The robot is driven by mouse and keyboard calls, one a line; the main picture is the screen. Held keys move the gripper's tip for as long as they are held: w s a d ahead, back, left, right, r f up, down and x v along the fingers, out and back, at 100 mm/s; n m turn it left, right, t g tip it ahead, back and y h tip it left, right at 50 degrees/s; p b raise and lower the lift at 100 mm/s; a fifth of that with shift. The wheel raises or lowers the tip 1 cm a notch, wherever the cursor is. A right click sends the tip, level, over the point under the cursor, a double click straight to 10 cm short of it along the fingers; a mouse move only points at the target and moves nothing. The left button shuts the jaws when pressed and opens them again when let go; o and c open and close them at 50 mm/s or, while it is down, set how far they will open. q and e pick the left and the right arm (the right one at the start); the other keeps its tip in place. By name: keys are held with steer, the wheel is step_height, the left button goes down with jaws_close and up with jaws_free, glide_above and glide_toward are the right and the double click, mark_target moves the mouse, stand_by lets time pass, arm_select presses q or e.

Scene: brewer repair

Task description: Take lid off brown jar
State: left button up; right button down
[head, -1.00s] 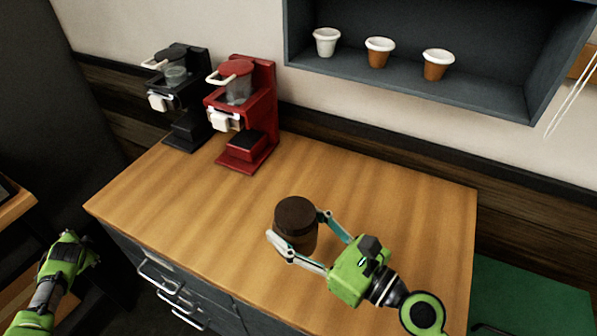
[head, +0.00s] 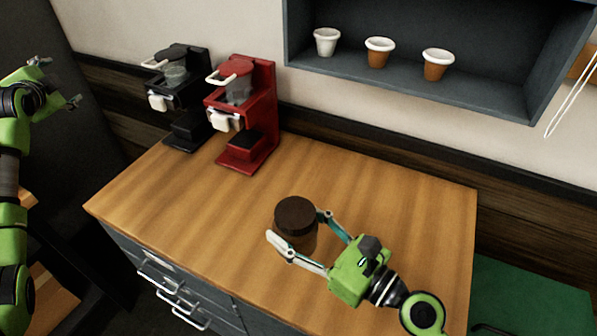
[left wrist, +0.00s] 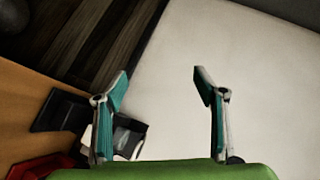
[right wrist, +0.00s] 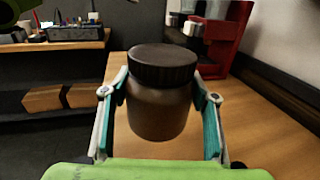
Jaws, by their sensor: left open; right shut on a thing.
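The brown jar (head: 304,240) stands upright near the front of the wooden counter, with its dark lid (head: 295,214) on top. In the right wrist view the jar body (right wrist: 158,112) is between the fingers and the ridged lid (right wrist: 163,66) sits above them. My right gripper (head: 300,228) is shut on the jar body, below the lid. My left gripper (head: 58,82) is raised at the far left, away from the jar, open and empty. In the left wrist view its fingers (left wrist: 160,85) are spread apart.
A black brewer (head: 182,100) and a red brewer (head: 245,115) stand at the back left of the counter (head: 200,212). A wall shelf (head: 420,92) holds three cups above. The counter's middle is clear. Drawer handles (head: 170,290) stick out at the front.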

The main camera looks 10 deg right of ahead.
arm_select(q)
steer(key=d+r+m+h, duration=0.3)
steer(key=d+r, duration=0.2)
steer(key=d, duration=0.5)
steer(key=d+r+m+h, duration=0.2)
steer(key=d+r+m, duration=0.15)
steer(key=d, duration=0.55)
steer(key=s+d+r+m+g+h, duration=0.1)
steer(key=s+d+m+g+h, duration=0.2)
steer(key=d, duration=0.9)
steer(key=s+d+r+m+g+h, duration=0.15)
steer(key=s+d+m, duration=0.4)
steer(key=d, duration=0.65)
steer(key=m+g+y, duration=0.6)
steer(key=m+g, duration=0.4)
steer(key=m, duration=0.6)
glide_above(298, 212)
steer(key=shift+t, duration=0.25)
steer(key=f, duration=1.2)
steer(key=shift+w+d+f, duration=0.1)
steer(key=shift+w+d, duration=0.05)
steer(key=shift+d, duration=0.05)
steer(key=shift+a+f, duration=0.15)
steer(key=shift+f, duration=0.1)
step_height(298, 212, down, 8)
steer(key=shift+r, duration=0.15)
